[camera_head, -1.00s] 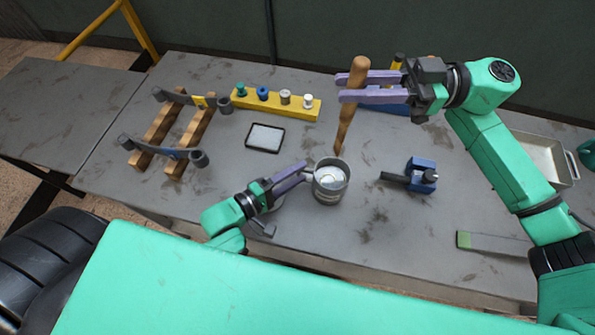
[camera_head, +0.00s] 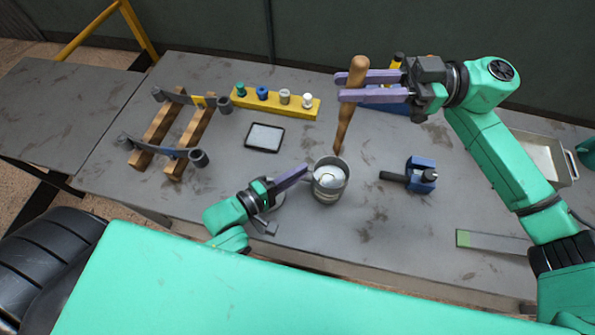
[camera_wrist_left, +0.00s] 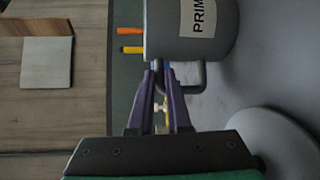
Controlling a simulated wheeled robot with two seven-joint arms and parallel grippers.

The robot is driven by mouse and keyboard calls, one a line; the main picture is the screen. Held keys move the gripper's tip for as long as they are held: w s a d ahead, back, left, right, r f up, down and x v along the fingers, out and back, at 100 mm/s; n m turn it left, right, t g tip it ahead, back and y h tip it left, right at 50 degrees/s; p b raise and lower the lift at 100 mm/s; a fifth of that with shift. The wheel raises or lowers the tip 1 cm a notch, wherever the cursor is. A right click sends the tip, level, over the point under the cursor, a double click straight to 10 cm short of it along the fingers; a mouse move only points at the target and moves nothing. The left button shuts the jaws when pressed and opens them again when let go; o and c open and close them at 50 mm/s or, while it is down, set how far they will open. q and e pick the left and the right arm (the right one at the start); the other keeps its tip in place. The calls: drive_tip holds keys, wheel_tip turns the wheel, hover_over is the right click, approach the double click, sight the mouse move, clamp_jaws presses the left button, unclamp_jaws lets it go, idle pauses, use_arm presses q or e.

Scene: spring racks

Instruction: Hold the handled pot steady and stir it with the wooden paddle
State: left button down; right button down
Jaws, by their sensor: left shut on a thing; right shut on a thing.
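The grey pot (camera_head: 330,182) stands upright on the table with pale contents inside. Its side handle points left towards my left gripper (camera_head: 306,173). In the left wrist view the labelled pot (camera_wrist_left: 193,30) is at the top, and my left gripper (camera_wrist_left: 160,68) is shut on its handle (camera_wrist_left: 190,77). My right gripper (camera_head: 343,88) is shut on the wooden paddle (camera_head: 347,120) near its thick top end. The paddle is held nearly upright, its lower end beside the pot's far rim in the picture; I cannot tell whether it touches.
A dark-framed pale tile (camera_head: 264,137) and a yellow peg strip (camera_head: 277,104) lie behind the pot. A wooden rack with springs (camera_head: 172,132) is at left. A blue clamp-like block (camera_head: 420,175) stands at right, with a metal tray (camera_head: 540,157) farther right.

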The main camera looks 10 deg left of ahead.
sight(339, 151)
idle(0.9)
drive_tip(key=shift+f, duration=8.95)
